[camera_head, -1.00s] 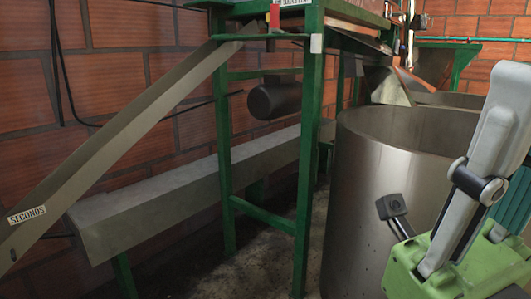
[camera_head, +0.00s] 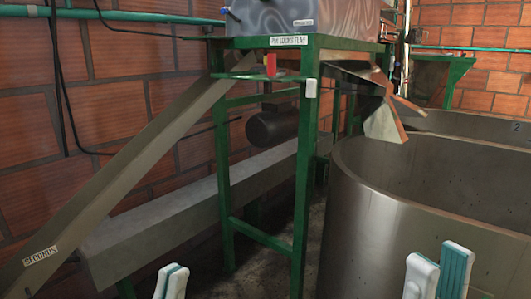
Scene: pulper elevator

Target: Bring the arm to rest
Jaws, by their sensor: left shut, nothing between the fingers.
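My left gripper (camera_head: 172,281) shows at the bottom edge, left of centre. Its two white fingertips with teal pads are together with nothing between them. My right gripper (camera_head: 440,270) shows at the bottom edge, right of centre, in front of the big metal tank (camera_head: 385,230). Its two white and teal fingers stand a little apart, with nothing seen between them. The arms behind both grippers are out of the picture. I cannot tell how far the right fingers are from the tank wall.
A green frame (camera_head: 305,150) carries a metal machine (camera_head: 310,18). A sloping chute (camera_head: 120,165) labelled "SECONDS" runs down left over a grey trough (camera_head: 190,215). A dark motor (camera_head: 273,127) sits inside the frame. Dark floor (camera_head: 235,280) shows between the grippers.

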